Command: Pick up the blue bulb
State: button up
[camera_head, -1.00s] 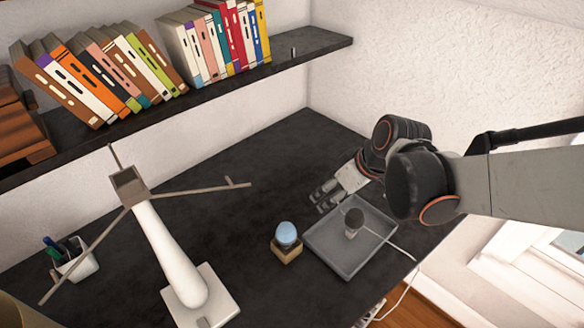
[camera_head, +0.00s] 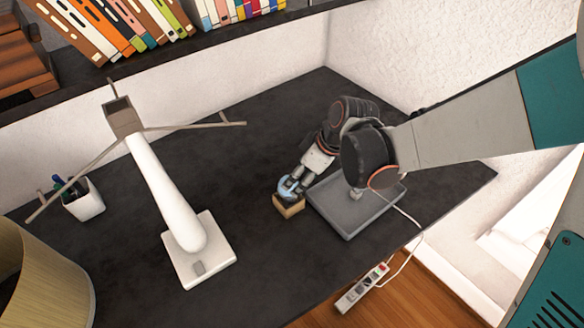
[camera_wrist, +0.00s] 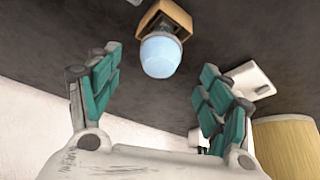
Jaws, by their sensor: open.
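In the wrist view my gripper (camera_wrist: 158,85) is open, with one teal-padded finger on each side. The bulb lies ahead of the gap between the fingers, and I see no contact there.
A grey tray (camera_head: 338,222) lies right of the block, partly behind my arm, with a white cable nearby. A white turbine-like model (camera_head: 178,215) and a pen cup (camera_head: 84,203) stand to the left. A bookshelf (camera_head: 100,68) hangs above. The desk between model and block is clear.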

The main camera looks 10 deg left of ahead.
aim_at(289, 192)
jog(key=x, duration=0.3)
jog(key=shift+f+b, duration=0.2)
jog(key=shift+b, duration=0.2)
jog(key=b+x, duration=0.1)
jog(key=x, duration=0.1)
jog(key=b+x, duration=0.1)
jog(key=x, duration=0.2)
jog(key=shift+a, duration=0.3)
jog(key=shift+r, duration=0.1)
jog(key=c, duration=1.1)
